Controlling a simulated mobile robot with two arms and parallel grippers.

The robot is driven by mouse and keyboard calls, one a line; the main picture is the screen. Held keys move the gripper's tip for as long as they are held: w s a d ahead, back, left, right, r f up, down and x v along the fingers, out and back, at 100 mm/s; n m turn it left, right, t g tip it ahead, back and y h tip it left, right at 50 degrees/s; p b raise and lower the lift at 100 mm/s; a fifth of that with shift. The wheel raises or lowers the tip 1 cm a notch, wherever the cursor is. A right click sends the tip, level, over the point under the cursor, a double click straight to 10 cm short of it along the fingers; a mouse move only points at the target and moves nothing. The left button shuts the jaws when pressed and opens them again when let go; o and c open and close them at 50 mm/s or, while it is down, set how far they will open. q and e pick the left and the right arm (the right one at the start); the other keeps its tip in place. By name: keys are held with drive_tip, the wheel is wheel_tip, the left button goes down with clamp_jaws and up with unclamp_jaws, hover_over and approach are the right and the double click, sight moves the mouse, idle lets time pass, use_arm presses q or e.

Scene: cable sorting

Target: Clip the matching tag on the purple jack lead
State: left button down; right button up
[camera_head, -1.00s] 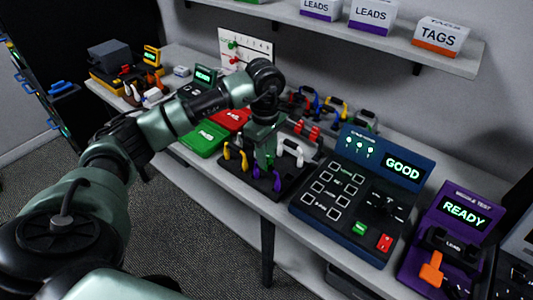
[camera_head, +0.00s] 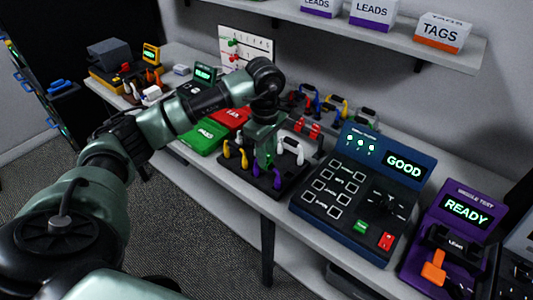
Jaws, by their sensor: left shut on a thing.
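My left gripper (camera_head: 264,160) reaches down over a black tag tray (camera_head: 284,187) on the bench. Its jaws are shut at a small purple tag (camera_head: 256,171), low between the fingers and mostly hidden by them. Yellow tags (camera_head: 243,158) stand to the left of the gripper and white tags (camera_head: 293,151) to the right. I cannot make out whether the purple tag is clear of the tray. The purple jack lead cannot be told apart in this view. My right gripper is not in view.
A blue tester reading GOOD (camera_head: 350,190) stands right of the tray, then a purple wiggle tester reading READY (camera_head: 466,208). Coloured leads (camera_head: 335,107) stand behind. A shelf overhangs the back.

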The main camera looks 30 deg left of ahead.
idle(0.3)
use_arm(q)
drive_tip(key=c, duration=1.1)
unclamp_jaws()
drive_tip(key=shift+o, duration=0.2)
drive_tip(key=o, duration=0.6)
drive_tip(key=shift+r, duration=0.1)
drive_tip(key=shift+r+p, duration=2.4)
drive_tip(key=shift+r, duration=1.55)
